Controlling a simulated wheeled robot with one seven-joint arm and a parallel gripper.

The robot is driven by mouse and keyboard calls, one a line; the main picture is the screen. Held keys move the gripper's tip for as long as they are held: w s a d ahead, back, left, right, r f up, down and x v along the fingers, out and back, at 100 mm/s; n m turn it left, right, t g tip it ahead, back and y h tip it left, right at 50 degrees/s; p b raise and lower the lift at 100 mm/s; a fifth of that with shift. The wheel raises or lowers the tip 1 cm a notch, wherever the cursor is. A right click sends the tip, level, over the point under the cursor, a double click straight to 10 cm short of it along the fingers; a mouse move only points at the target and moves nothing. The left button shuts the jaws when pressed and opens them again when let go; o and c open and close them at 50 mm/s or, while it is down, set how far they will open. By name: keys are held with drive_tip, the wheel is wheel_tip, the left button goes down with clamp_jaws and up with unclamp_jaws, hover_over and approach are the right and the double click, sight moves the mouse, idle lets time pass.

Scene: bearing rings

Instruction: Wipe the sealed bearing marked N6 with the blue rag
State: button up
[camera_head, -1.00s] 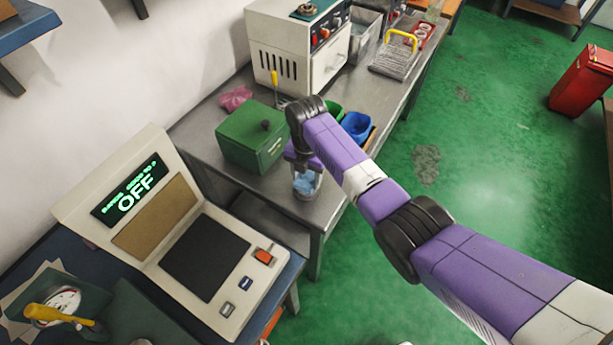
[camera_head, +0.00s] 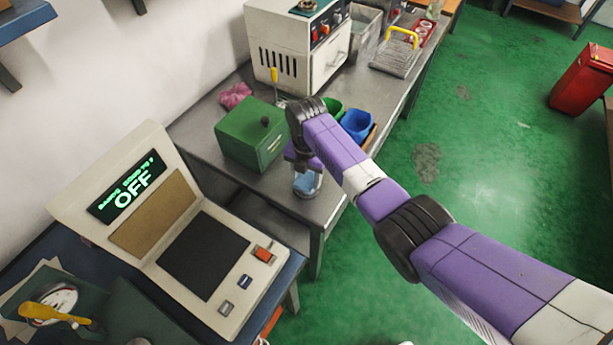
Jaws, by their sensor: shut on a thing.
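My gripper (camera_head: 304,184) points down near the front end of the grey metal table (camera_head: 240,187). It is shut on the blue rag (camera_head: 304,183), which shows as a light blue bundle between the fingers, low at the table top. I cannot tell whether the rag touches the table or a thing under it. No bearing or N6 mark can be made out; my gripper and arm hide part of that area.
A green box (camera_head: 248,135) stands just left of my gripper. A machine with an "OFF" display (camera_head: 128,187) is at front left. A pink cloth (camera_head: 235,95) lies near the wall.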

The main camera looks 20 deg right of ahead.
drive_tip(key=shift+s+a, duration=0.1)
drive_tip(key=shift+s+a+r+p, duration=0.1)
drive_tip(key=shift+s+a+p, duration=0.3)
drive_tip(key=shift+p, duration=0.35)
drive_tip(key=shift+s, duration=0.1)
drive_tip(key=shift+w+d+f+b, duration=0.25)
drive_tip(key=shift+w+d+b, duration=0.1)
drive_tip(key=shift+d+b, duration=0.1)
drive_tip(key=shift+w+d+b, duration=0.55)
drive_tip(key=shift+d+b, duration=0.1)
drive_tip(key=shift+d, duration=0.05)
drive_tip(key=shift+a, duration=0.1)
drive_tip(key=shift+s+a+r+p, duration=0.1)
drive_tip(key=shift+s+a+p, duration=0.25)
drive_tip(key=shift+a+p, duration=0.25)
drive_tip(key=shift+s+a+p, duration=0.3)
drive_tip(key=shift+a+p, duration=0.05)
drive_tip(key=shift+a, duration=0.3)
